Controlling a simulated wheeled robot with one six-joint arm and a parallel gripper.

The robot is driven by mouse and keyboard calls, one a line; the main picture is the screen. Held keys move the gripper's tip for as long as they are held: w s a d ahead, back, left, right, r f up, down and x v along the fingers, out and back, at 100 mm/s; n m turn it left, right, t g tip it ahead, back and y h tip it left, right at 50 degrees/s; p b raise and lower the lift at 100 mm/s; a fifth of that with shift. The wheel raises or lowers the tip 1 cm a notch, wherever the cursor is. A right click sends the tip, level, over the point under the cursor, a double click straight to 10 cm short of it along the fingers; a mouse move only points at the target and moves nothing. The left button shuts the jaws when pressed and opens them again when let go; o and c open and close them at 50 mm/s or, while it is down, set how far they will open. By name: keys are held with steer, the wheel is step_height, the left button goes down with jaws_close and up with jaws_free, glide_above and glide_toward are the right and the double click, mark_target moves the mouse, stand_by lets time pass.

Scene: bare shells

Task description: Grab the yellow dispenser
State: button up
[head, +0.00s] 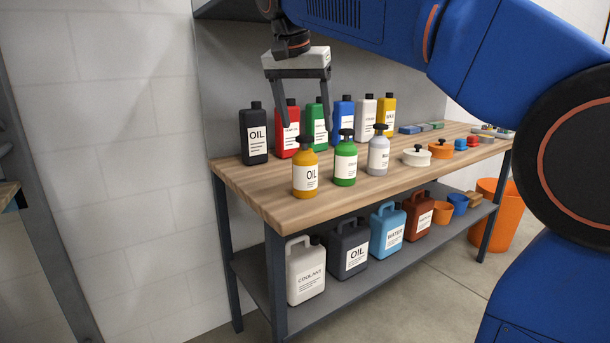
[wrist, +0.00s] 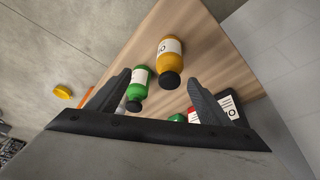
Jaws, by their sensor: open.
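The yellow dispenser (head: 305,170) is an orange-yellow bottle with a black top and a white label reading OIL. It stands upright at the front left of the wooden bench top (head: 262,194). It also shows in the wrist view (wrist: 169,66), ahead of the space between the fingers. My gripper (head: 301,126) is open and empty above the bench, over the bottles at its left end. Its two fingers show in the wrist view (wrist: 158,98), apart from the dispenser. A green dispenser (head: 345,163) stands just right of the yellow one and a grey-white one (head: 378,156) beyond it.
Behind stands a row of jugs, including black (head: 254,138), red (head: 286,135) and a taller yellow one (head: 386,112). A white lidded pot (head: 416,157) is to the right. Larger canisters stand on the lower shelf (head: 330,307). The bench's front left corner is bare.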

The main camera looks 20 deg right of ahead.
mark_target(300, 137)
step_height(300, 137, up, 2)
steer(key=w+a+m, duration=0.1)
steer(key=w+a, duration=0.1)
steer(key=w, duration=0.1)
steer(key=x, duration=1.1)
steer(key=shift+s+d+f, duration=0.15)
steer(key=f, duration=0.2)
steer(key=d+f, duration=0.1)
steer(key=f, duration=0.1)
steer(key=shift+d+f, duration=0.15)
steer(key=shift+f, duration=0.05)
steer(key=shift+w+d+f, duration=0.1)
steer(key=shift+w+f, duration=0.15)
steer(key=shift+f, duration=0.1)
steer(key=c, duration=1.5)
